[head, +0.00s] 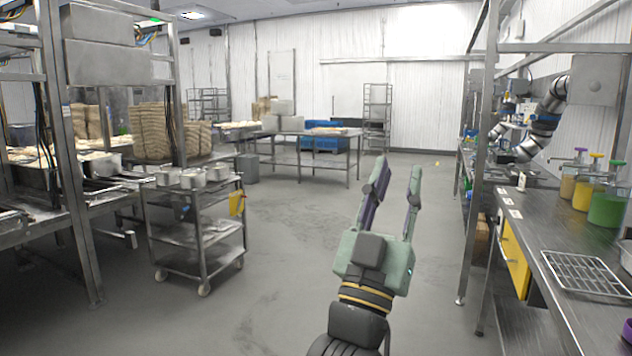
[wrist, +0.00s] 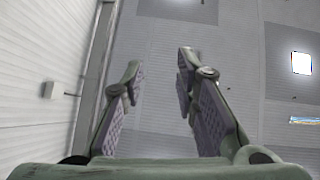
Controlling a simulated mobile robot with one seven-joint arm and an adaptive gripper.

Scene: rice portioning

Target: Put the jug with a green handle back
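My gripper (head: 396,178) is raised in front of me over the open floor, pointing up. Its two purple-padded fingers are spread apart with nothing between them. The wrist view also shows the gripper (wrist: 159,78) open and empty against the wall and ceiling. I cannot make out a jug with a green handle for certain. A clear container with green contents and a green top (head: 607,208) stands on the right steel counter (head: 535,240), well to the right of my gripper; I cannot tell whether it has a handle.
Yellow (head: 583,195) and tan (head: 567,186) containers stand beside the green one. A wire rack (head: 583,272) lies nearer, with a purple item (head: 627,332) at the edge. A steel cart (head: 195,232) bears several metal pots at left. The middle floor (head: 290,240) is clear.

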